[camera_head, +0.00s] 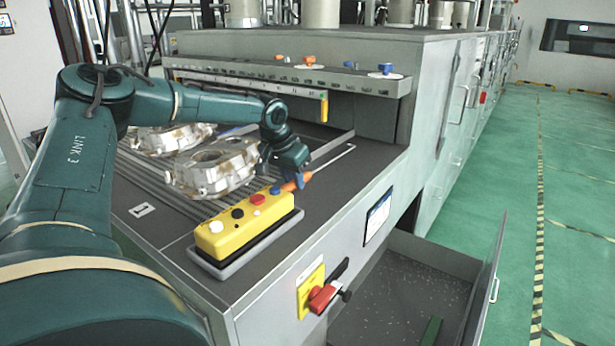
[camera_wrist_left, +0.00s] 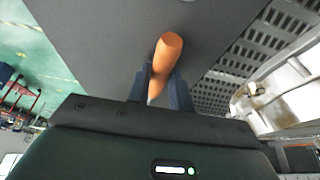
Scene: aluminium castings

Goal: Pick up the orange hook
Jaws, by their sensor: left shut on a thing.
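The orange hook (camera_head: 299,181) shows as a smooth orange rounded piece at my left gripper (camera_head: 285,186), behind the yellow button box. My left gripper is shut on it. In the left wrist view the orange hook (camera_wrist_left: 165,58) stands out between the two dark blue fingers (camera_wrist_left: 161,90), its rounded end away from the palm. The rest of it is hidden between the fingers. From these views I cannot tell whether it touches the grey table top (camera_wrist_left: 120,30). My right gripper is not in view.
A yellow button box (camera_head: 243,228) stands on the table's front part. Metal castings (camera_head: 213,167) lie on the ribbed conveyor left of the gripper. A ledge (camera_head: 290,75) with small orange and blue pieces runs behind. An open drawer (camera_head: 400,305) is below at right.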

